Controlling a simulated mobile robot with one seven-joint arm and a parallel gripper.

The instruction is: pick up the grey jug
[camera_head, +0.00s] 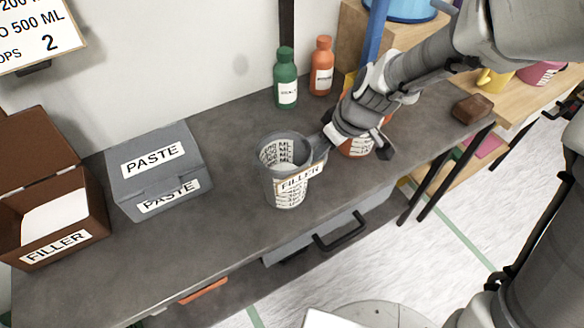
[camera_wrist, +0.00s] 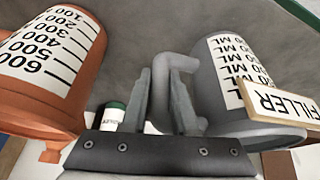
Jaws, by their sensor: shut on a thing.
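The grey jug (camera_head: 285,180) stands upright on the dark worktop in the head view, with a measuring scale and a FILLER label on its front. It shows at the right of the wrist view (camera_wrist: 212,85), with its handle (camera_wrist: 178,68) running between the fingers. My gripper (camera_head: 328,142) reaches in from the upper right and is shut on the jug's handle. In the wrist view the fingers of my gripper (camera_wrist: 172,95) stand close on either side of the handle. I cannot tell any gap under the jug.
An orange jug (camera_head: 357,146) stands just right, partly behind my gripper; it is close in the wrist view (camera_wrist: 60,60). Green (camera_head: 286,80) and orange (camera_head: 322,68) bottles stand behind. A grey PASTE box (camera_head: 160,172) and brown FILLER box (camera_head: 50,190) are left. The worktop's front middle is clear.

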